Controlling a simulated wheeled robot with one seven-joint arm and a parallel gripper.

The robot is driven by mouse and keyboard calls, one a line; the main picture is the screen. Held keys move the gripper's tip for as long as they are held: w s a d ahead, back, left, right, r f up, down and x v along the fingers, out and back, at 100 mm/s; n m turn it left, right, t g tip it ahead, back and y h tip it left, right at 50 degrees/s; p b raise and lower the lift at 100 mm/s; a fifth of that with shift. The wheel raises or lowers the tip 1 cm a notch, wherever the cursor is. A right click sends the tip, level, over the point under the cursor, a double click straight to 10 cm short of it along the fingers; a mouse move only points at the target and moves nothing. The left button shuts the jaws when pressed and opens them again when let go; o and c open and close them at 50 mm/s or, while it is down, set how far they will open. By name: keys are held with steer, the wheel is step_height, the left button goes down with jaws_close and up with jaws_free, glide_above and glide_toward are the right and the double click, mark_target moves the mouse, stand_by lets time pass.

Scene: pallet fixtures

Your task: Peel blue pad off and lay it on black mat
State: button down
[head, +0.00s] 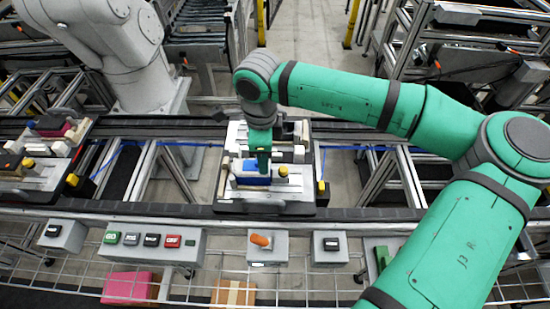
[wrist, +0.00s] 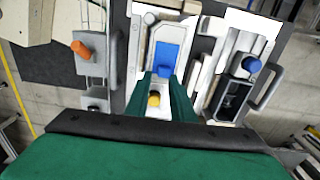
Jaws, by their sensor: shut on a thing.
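The blue pad (head: 250,179) lies on the light fixture in the middle pallet (head: 232,207). In the wrist view the blue pad (wrist: 167,57) sits in a white frame, its near end between my fingertips. My gripper (head: 264,168), green, reaches down onto it from above and is shut on it; in the wrist view my gripper (wrist: 165,76) shows both fingers beside that near end. Whether any edge of the pad is lifted cannot be told. I cannot tell which of the dark surfaces is the black mat.
A yellow knob (head: 283,171) stands close beside the pad. Boxes with buttons and an orange switch (head: 261,241) line the front rail. Another loaded pallet (head: 40,150) is at the left.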

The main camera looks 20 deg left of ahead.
steer(key=shift+w, duration=0.1)
steer(key=shift+d, duration=0.35)
steer(key=shift+s+a+r, duration=0.1)
steer(key=shift+s+r, duration=0.1)
steer(key=shift+r, duration=0.1)
steer(key=shift+r, duration=2.5)
